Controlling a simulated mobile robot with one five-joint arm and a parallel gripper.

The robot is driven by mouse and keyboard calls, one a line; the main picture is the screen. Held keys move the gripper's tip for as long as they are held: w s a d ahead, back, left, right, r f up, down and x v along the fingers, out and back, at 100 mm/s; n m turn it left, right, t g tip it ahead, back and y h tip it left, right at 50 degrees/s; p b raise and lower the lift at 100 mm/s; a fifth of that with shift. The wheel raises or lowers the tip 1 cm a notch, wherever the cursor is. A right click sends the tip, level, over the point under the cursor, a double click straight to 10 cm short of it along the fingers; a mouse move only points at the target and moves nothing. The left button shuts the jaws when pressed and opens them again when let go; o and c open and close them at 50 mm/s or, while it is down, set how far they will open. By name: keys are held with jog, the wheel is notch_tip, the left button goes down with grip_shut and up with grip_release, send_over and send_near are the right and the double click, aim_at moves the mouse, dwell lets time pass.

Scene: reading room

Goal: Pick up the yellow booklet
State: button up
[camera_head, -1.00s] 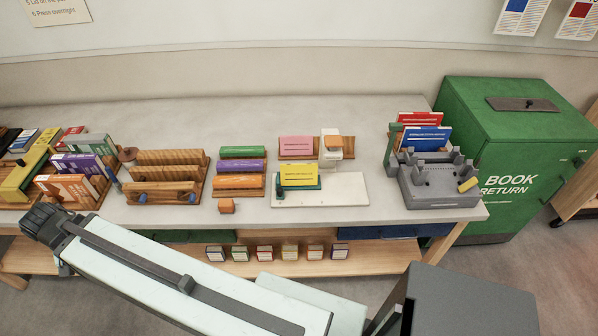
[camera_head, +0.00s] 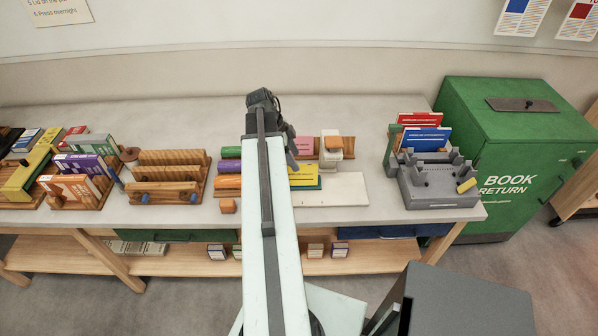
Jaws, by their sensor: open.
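The yellow booklet (camera_head: 305,177) stands in a teal holder (camera_head: 308,187) on a white board (camera_head: 345,190) at the middle of the worktable. My arm covers its left part. My gripper (camera_head: 262,97) is at the end of my arm, up and to the left of the booklet in the picture. It is open, seen from behind, and its fingertips are hard to make out. It is apart from the booklet.
A pink booklet (camera_head: 305,146) and a wooden block on a pale stand (camera_head: 333,145) are behind the yellow one. Green, purple and orange rolls (camera_head: 227,167) lie to the left. A grey fixture (camera_head: 437,185) with red and blue booklets stands right, beside a green book return box (camera_head: 510,140).

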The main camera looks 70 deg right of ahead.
aim_at(302, 171)
jog(key=shift+b+x, duration=3.6)
jog(key=shift+x, duration=0.3)
jog(key=shift+w+f, duration=0.15)
jog(key=shift+f, duration=0.15)
grip_shut()
jog(key=shift+r, duration=0.1)
